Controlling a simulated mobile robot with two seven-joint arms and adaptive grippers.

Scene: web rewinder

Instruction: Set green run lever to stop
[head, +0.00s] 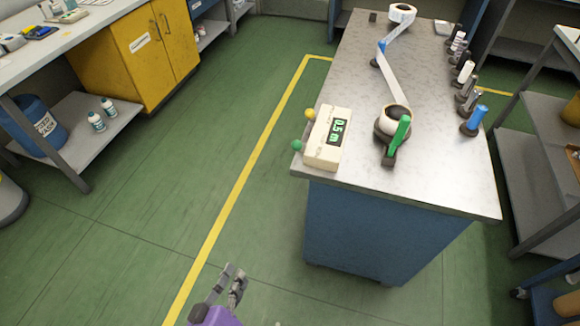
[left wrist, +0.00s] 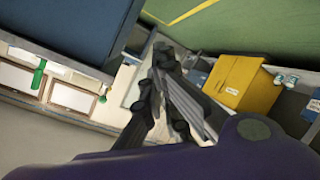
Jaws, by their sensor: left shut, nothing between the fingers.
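The green lever (head: 399,135) is mounted on a dark base at the near end of the bench top, beside a white roll (head: 394,119). It leans up and slightly to the right. A cream counter box (head: 322,150) stands to its left, its green display reading about 0.5 m. A yellow knob (head: 310,114) and a green knob (head: 297,146) stick out of its left side. My left gripper (head: 236,271) is shut and empty, over the floor in front and left of the bench, well apart from the lever. Its fingers also show in the left wrist view (left wrist: 165,92). My right gripper is out of view.
The bench (head: 440,185) has a blue cabinet below its top. A white web (head: 392,75) runs to a far roll (head: 402,13). Several spools and a blue cylinder (head: 474,119) line its right edge. A yellow cabinet (head: 137,50) stands left. The green floor between is clear.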

